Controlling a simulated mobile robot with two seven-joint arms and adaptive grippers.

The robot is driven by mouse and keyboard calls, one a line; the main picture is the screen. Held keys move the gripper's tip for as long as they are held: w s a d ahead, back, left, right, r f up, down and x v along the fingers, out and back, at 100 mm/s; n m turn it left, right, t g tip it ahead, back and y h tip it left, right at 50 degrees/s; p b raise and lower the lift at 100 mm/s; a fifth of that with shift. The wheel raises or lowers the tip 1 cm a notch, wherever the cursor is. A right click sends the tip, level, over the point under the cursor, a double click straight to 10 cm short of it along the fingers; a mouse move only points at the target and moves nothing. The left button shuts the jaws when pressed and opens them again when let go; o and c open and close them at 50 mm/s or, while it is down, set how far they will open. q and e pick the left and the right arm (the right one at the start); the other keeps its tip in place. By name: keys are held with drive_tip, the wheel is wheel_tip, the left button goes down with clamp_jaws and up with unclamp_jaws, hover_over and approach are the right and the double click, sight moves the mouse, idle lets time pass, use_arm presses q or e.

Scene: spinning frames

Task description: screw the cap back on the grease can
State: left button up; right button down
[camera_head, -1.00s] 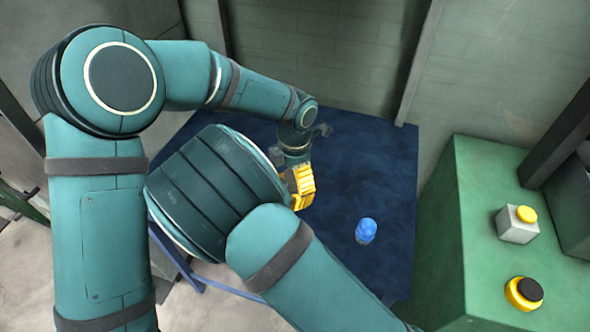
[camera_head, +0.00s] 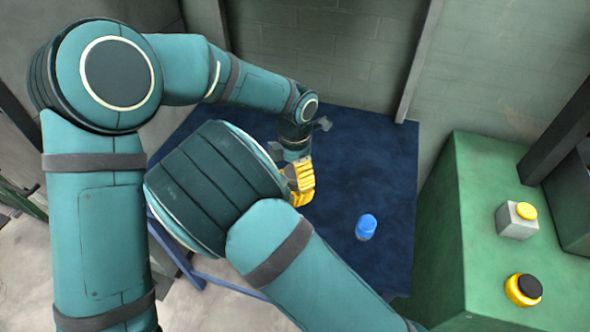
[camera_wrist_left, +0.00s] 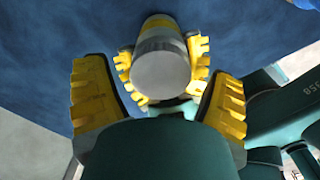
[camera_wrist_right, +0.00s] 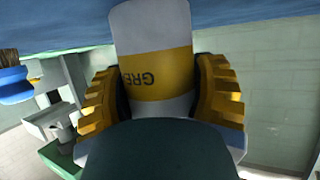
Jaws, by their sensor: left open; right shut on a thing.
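The grease can (camera_wrist_right: 155,72) is white with a yellow band and upside-down lettering in the right wrist view. My right gripper (camera_wrist_right: 158,95) is shut on its sides. In the left wrist view, the can's round pale grey end (camera_wrist_left: 161,71) faces my left gripper (camera_wrist_left: 158,92), whose yellow-padded fingers are spread apart on either side. I cannot tell whether this end is the cap or the can itself. In the head view, yellow finger pads (camera_head: 302,182) show above the table, and my large forearm hides the can and most of the right gripper.
A blue-topped container (camera_head: 366,227) stands on the dark blue table (camera_head: 350,165). On the green cabinet (camera_head: 480,215) at right are a grey box with a yellow button (camera_head: 517,220) and a round yellow-and-black object (camera_head: 523,290). The table's right side is mostly clear.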

use_arm(q)
wheel_tip(320, 180, up, 4)
drive_tip(key=shift+r, duration=0.1)
idle(0.4)
